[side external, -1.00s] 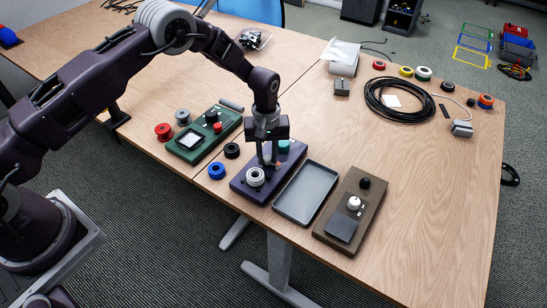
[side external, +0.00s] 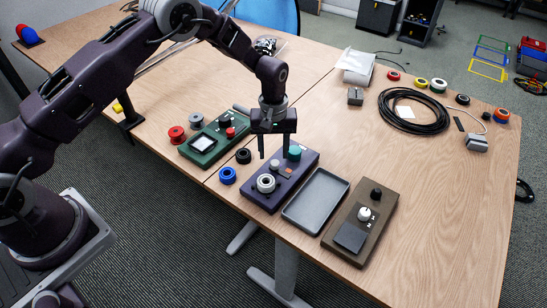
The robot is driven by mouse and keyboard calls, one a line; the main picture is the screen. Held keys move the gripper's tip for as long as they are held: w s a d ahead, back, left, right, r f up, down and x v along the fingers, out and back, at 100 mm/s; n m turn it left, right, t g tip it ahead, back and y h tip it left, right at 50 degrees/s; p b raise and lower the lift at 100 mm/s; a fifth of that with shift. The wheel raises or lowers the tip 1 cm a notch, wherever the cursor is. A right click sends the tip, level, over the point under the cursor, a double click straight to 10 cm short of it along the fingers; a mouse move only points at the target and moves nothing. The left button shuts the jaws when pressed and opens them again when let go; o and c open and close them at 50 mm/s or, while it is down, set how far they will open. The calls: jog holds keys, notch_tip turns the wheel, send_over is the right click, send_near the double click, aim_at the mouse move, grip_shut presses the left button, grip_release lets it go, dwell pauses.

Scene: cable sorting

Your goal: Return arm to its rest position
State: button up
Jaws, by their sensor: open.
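My gripper (side external: 273,146) is open and empty. It points down and hangs above the far part of the purple board (side external: 262,198). A white ring-shaped spool (side external: 265,183) sits on the near end of that board, apart from my fingers. A teal round piece (side external: 294,153) sits at the board's far end, just right of my gripper. My arm reaches in from the left with its elbow high.
A green board (side external: 203,150) lies to the left, with red (side external: 177,134), blue (side external: 228,175) and black (side external: 243,156) spools near it. A grey tray (side external: 316,200) and a brown board (side external: 352,243) lie to the right. A black cable coil (side external: 414,112) lies farther back.

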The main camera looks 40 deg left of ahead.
jog(key=shift+r, duration=1.7)
jog(key=shift+r, duration=0.1)
jog(key=s+a+r+m+t, duration=0.15)
jog(key=s+r, duration=0.45)
jog(key=r, duration=0.6)
jog(key=s+a+r+m+t, duration=0.15)
jog(key=s+r, duration=0.45)
jog(key=r, duration=0.7)
jog(key=s+a+r+m+t, duration=0.1)
jog(key=s+m, duration=0.1)
jog(key=s, duration=0.9)
jog(key=s+a+r+m+t, duration=0.1)
jog(key=s+r+m, duration=0.1)
jog(key=s, duration=0.9)
jog(key=shift+s+a+m+t, duration=0.15)
jog(key=shift+m+t, duration=0.15)
